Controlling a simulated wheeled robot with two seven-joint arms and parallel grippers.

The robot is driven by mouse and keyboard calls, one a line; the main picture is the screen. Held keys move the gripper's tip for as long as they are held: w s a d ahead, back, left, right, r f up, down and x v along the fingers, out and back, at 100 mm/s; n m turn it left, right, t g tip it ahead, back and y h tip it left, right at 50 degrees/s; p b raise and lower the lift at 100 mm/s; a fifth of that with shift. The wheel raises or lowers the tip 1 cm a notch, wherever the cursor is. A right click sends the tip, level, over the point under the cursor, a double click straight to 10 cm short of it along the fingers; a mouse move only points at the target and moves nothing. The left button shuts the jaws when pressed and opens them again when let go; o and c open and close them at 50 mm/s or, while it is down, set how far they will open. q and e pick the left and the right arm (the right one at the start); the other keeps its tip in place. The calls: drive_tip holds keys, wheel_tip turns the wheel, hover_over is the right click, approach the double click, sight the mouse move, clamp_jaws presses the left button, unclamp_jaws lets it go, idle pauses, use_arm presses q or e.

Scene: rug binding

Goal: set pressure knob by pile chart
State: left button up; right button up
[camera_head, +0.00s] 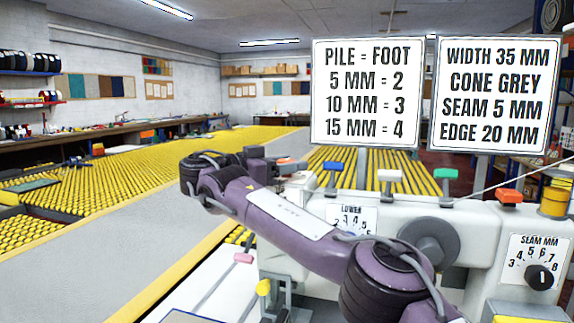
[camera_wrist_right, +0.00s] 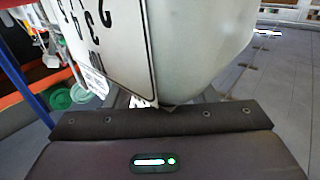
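The pile chart (camera_head: 367,92) stands upright above the machine. It reads 5 mm = 2, 10 mm = 3, 15 mm = 4. A dial plate marked "LOWER" (camera_head: 352,217) is on the machine, partly covered by my right arm. No pressure knob is clearly visible. My right gripper (camera_head: 258,166) is by the machine's left end, mostly hidden. In the right wrist view my gripper body (camera_wrist_right: 160,145) fills the bottom, close to a white machine corner with a numbered plate (camera_wrist_right: 112,38). Its fingers are not visible there. My left gripper is out of view.
A second sign (camera_head: 495,95) reads width 35 mm, cone grey, seam 5 mm, edge 20 mm. A seam knob (camera_head: 541,277) is at the lower right. Coloured levers, including a blue one (camera_head: 332,165), rise from the machine. A roller table (camera_head: 80,195) lies left.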

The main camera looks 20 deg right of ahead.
drive_tip(key=shift+o, duration=0.6)
drive_tip(key=shift+a+f, duration=0.1)
drive_tip(key=shift+a, duration=0.25)
drive_tip(key=v, duration=0.7)
drive_tip(key=shift+s, duration=0.1)
